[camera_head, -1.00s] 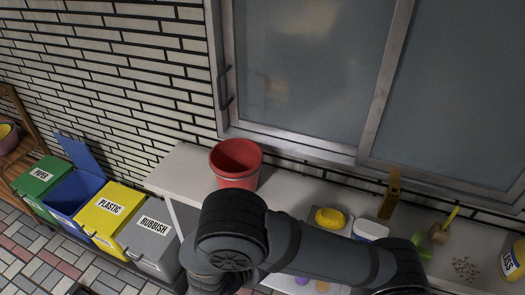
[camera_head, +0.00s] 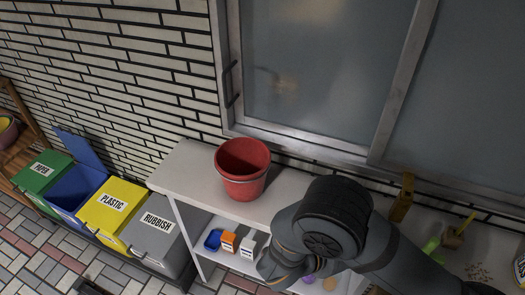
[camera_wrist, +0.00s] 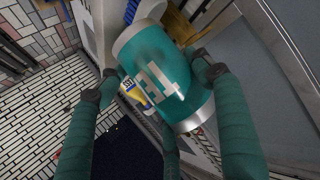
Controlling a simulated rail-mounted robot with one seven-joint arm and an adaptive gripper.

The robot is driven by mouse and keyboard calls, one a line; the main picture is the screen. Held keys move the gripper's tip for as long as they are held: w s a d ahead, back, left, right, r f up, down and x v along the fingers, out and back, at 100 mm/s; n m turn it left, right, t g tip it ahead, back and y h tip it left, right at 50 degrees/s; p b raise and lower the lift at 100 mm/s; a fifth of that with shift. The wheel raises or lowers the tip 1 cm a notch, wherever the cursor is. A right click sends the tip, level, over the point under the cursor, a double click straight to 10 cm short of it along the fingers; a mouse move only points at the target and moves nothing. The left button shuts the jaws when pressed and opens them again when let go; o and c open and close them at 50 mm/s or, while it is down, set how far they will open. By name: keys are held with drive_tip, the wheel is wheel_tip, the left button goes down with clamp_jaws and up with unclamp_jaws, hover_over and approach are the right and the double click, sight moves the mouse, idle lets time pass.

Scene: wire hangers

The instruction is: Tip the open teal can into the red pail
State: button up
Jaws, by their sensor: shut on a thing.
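The red pail (camera_head: 243,188) stands upright on the left part of the pale bench, its open mouth facing up. In the wrist view, the teal can (camera_wrist: 150,55) has white lettering and a silver rim at its lower right end. It lies slantwise in the picture between the green fingers of my gripper (camera_wrist: 154,80), which is shut on it. The can's opening and contents do not show. In the head view my dark arm is right of the pail, and the gripper and can are hidden.
Left of the bench (camera_head: 183,178) stand green, blue, yellow and grey bins, including the grey rubbish bin (camera_head: 160,245). Small boxes sit on the shelf below. A yellow upright object (camera_head: 403,198) and a brush (camera_head: 458,235) are at right. A window rises behind.

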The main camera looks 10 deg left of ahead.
wheel_tip(320, 180, up, 3)
drive_tip(key=shift+a+f+p, duration=0.1)
drive_tip(key=shift+a+p, duration=0.05)
drive_tip(key=shift+p, duration=1)
drive_tip(key=shift+w+a+f, duration=0.2)
drive_tip(key=shift+w+a, duration=0.2)
drive_tip(key=shift+w, duration=0.15)
drive_tip(key=w+a+r+m+g+h, duration=0.1)
drive_tip(key=w+a+r+m+g, duration=0.1)
drive_tip(key=w+a, duration=0.5)
drive_tip(key=w+a+r+m+g+h, duration=0.1)
drive_tip(key=w+a+r+m+g, duration=0.1)
drive_tip(key=w+a, duration=0.6)
drive_tip(key=shift+w+a+r+b, duration=0.3)
drive_tip(key=shift+w+r, duration=0.5)
drive_tip(key=shift+w, duration=1.45)
